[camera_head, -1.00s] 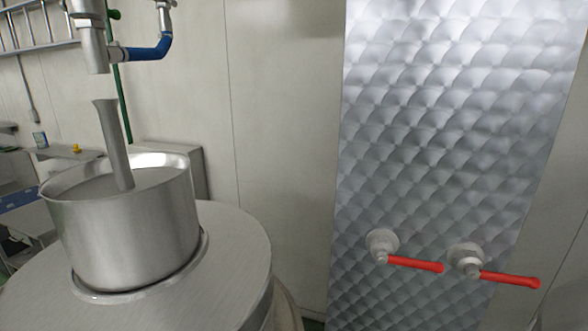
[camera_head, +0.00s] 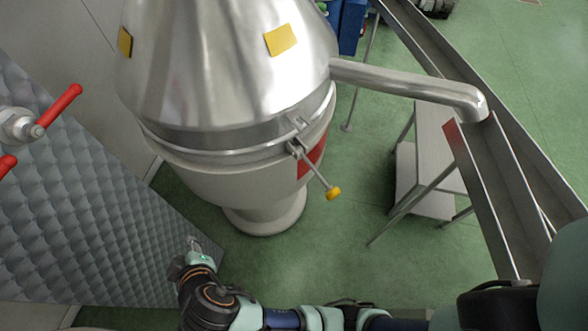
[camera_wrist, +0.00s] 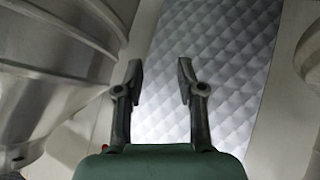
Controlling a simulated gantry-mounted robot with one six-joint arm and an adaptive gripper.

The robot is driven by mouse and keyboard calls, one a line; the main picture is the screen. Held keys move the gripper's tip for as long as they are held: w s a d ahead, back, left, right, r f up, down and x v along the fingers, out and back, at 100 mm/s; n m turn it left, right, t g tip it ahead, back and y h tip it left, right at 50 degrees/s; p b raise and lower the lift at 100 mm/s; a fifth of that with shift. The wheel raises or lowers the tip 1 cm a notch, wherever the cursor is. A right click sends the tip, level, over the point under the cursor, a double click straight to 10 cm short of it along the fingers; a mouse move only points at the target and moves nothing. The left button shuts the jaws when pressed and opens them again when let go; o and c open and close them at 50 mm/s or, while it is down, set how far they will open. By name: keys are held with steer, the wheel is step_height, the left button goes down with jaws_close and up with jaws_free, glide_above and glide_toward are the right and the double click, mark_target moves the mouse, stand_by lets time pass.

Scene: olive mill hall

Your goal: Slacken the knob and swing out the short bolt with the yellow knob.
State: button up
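The short bolt (camera_head: 317,171) is a thin rod with a yellow knob (camera_head: 333,193) on its end. It sticks out and down to the right from a bracket (camera_head: 297,147) at the front seam of the steel vessel (camera_head: 230,70). The knob end stands clear of the vessel wall and of the lug (camera_head: 299,126) above the bracket. My gripper (camera_head: 190,248) is low and to the left of the bolt, apart from it, close to the quilted metal panel. In the wrist view my gripper (camera_wrist: 158,75) is open and empty; no yellow knob shows there.
The quilted panel (camera_head: 70,200) carries red-handled valves (camera_head: 60,104) at the left. A spout pipe (camera_head: 410,84) leaves the vessel toward a metal trough (camera_head: 490,190) on the right. A steel bench (camera_head: 430,150) stands behind. Green floor (camera_head: 330,250) is open below the knob.

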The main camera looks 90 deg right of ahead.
steer(key=s+d+f+m+g+h+b, duration=0.25)
steer(key=s+d+f+g, duration=0.25)
steer(key=s+d+f, duration=0.35)
steer(key=m+g+h+b, duration=0.35)
steer(key=g+b, duration=0.25)
steer(key=g, duration=1)
glide_toward(315, 169)
steer(key=x, duration=0.2)
steer(key=shift+h, duration=0.4)
steer(key=x, duration=0.2)
steer(key=p+x, duration=0.1)
steer(key=x, duration=0.2)
steer(key=f+p+x, duration=0.1)
steer(key=x, duration=0.1)
steer(key=shift+s+d+r, duration=0.15)
steer(key=shift+s+d, duration=0.15)
steer(key=shift+s, duration=0.1)
jaws_close()
